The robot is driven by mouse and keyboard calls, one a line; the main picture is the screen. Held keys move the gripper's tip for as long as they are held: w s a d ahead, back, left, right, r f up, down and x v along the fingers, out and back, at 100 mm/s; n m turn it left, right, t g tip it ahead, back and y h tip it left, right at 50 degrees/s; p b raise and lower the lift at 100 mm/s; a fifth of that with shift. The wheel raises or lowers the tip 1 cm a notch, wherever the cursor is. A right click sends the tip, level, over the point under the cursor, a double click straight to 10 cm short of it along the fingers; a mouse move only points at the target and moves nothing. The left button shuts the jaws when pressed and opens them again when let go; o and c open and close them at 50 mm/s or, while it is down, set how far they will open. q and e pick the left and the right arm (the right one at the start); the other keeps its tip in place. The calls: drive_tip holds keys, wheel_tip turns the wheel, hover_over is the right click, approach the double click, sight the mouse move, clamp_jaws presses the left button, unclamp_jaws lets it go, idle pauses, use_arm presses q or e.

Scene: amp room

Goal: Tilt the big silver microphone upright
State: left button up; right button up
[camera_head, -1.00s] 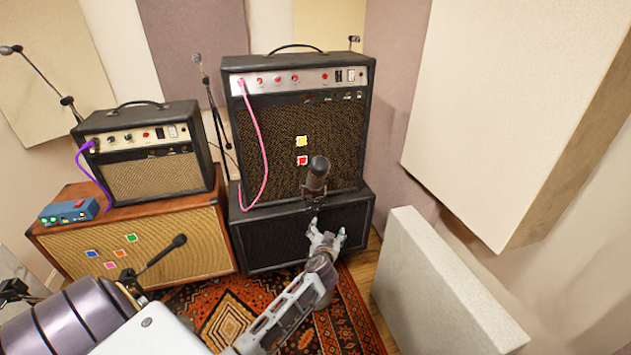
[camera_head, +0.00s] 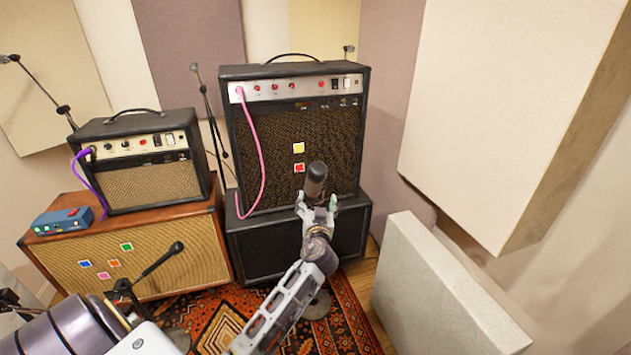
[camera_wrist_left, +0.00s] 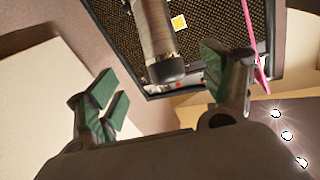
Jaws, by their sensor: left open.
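The big silver microphone (camera_head: 315,180) stands in front of the large amp in the head view, with a dark rounded head and a paler lower body. Its lower part and mount are hidden behind my gripper. My left gripper (camera_head: 317,205) is open just below and in front of it. In the left wrist view, the microphone's silver barrel and dark end (camera_wrist_left: 155,35) show between and beyond the two green-padded fingers of my left gripper (camera_wrist_left: 158,88). I cannot tell whether any finger touches it. My right gripper is not in view.
The large black amp (camera_head: 325,130) sits on a dark cabinet (camera_head: 265,250) behind the microphone. A smaller amp (camera_head: 145,185) and brown cabinet (camera_head: 170,265) stand left. Another microphone on a boom (camera_head: 160,262) is at lower left. A pale panel (camera_head: 440,290) stands right.

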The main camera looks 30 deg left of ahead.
use_arm(q)
hover_over(315, 192)
drive_tip(key=shift+d, duration=0.1)
idle(1.0)
drive_tip(key=c, duration=1.5)
